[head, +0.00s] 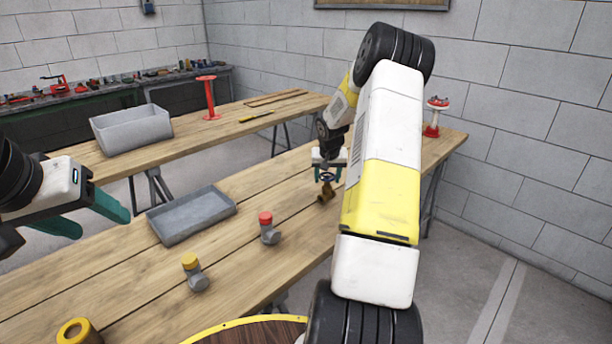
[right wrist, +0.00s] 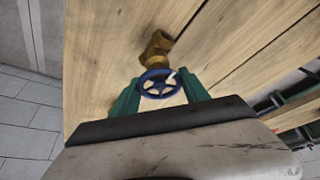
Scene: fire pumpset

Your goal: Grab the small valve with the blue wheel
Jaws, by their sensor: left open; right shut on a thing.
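The small brass valve (head: 325,193) with a blue wheel (head: 327,176) is at the wooden table's far part in the head view. In the right wrist view the blue wheel (right wrist: 159,84) sits between the green fingers, with the brass body (right wrist: 157,47) beyond it. My right gripper (head: 328,172) is shut on the valve at its wheel. Whether the valve still touches the table I cannot tell. My left gripper (head: 95,215) is open and empty at the left edge of the head view, with its green fingers apart.
On the near table (head: 130,265) are a grey tray (head: 163,234), a red-capped fitting (head: 268,232), a yellow-capped fitting (head: 193,275) and a yellow ring-shaped part (head: 75,332). A red-and-white object (head: 434,118) stands at the far end. A grey bin (head: 133,133) and a red stand (head: 208,98) are on the back table.

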